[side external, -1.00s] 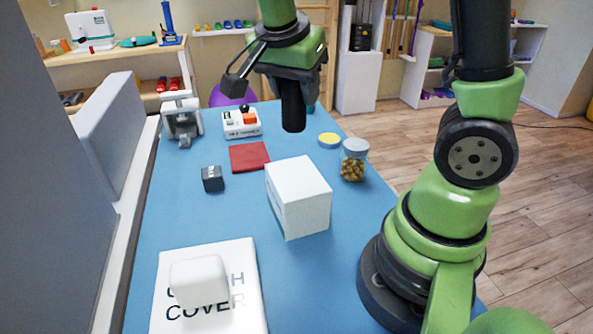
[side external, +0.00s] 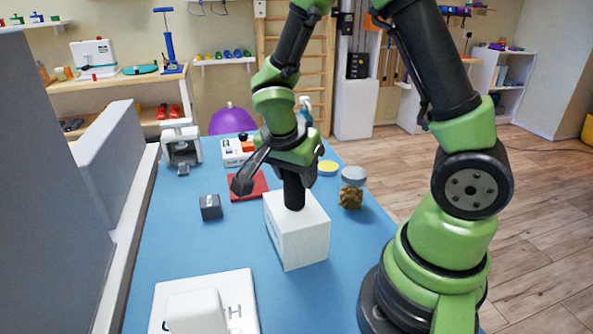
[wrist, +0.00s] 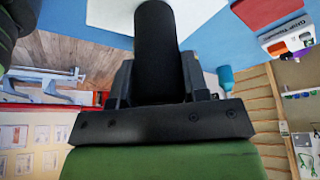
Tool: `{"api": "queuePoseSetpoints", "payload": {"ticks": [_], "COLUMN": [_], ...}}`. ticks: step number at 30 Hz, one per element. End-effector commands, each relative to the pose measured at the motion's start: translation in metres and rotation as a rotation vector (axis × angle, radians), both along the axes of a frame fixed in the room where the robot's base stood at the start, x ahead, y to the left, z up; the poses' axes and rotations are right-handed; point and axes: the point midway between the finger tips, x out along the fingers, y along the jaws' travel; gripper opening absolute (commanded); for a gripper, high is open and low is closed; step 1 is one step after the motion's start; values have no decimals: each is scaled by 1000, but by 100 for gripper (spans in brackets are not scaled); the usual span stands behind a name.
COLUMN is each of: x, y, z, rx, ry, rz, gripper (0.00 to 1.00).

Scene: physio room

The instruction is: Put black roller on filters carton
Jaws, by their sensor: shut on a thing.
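The black roller (side external: 294,192) is upright in my gripper (side external: 291,174), its lower end over the top of the white carton (side external: 300,240). The lower end looks at or very close to the carton's top face; I cannot tell whether they touch. In the wrist view the roller (wrist: 157,45) sits between both fingers of my gripper (wrist: 157,80), and part of a white surface, likely the carton (wrist: 105,12), shows behind it. The gripper is shut on the roller. The carton's print is unreadable here.
A red cloth (side external: 247,188) and a small dark box (side external: 210,207) lie left of the carton. A jar (side external: 351,190) and a yellow-topped disc (side external: 327,168) are to the right. A white cover book (side external: 240,296) with a white block (side external: 195,310) lies in front.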

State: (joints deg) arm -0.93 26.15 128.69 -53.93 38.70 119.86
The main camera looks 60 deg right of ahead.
Motion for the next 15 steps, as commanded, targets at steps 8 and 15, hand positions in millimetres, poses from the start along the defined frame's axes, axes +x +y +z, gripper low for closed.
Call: {"api": "queuePoseSetpoints", "payload": {"ticks": [8,15], "x": [0,0], "y": [0,0], "z": [-3,-1], "rx": [0,0], "ry": [1,-1], "rz": [0,0], "gripper": [67,67]}}
